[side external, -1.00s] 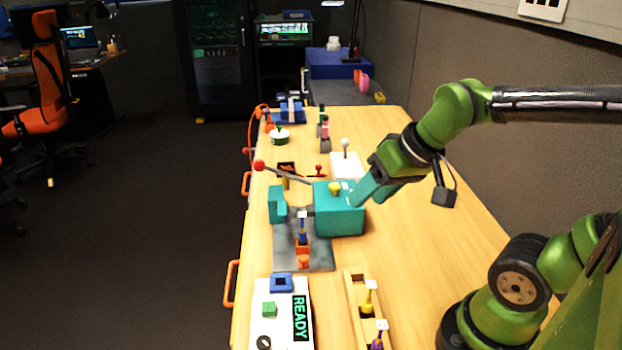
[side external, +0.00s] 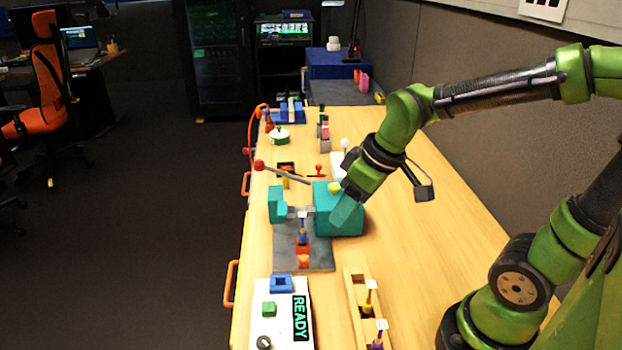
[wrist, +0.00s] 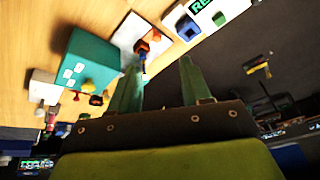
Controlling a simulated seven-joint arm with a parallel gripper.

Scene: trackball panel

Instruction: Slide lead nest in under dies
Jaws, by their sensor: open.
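The teal press (side external: 349,222) stands on the bench, with a long lever ending in a red ball (side external: 259,165). A smaller teal block (side external: 276,205) stands to its left; the dies are too small to make out. An orange nest (side external: 303,245) sits on the grey base plate (side external: 285,263) in front of the gap between them, with a blue upright lead (side external: 302,228) at it. The nest also shows in the wrist view (wrist: 143,46), beyond my fingertips. My gripper (side external: 344,212) is open and empty, close by the press's near right side.
A white panel reading READY (side external: 300,318) lies at the front left. A wooden rack (side external: 351,305) with yellow and purple tagged leads is right of it. Several fixtures stand farther back. The bench's right side is clear.

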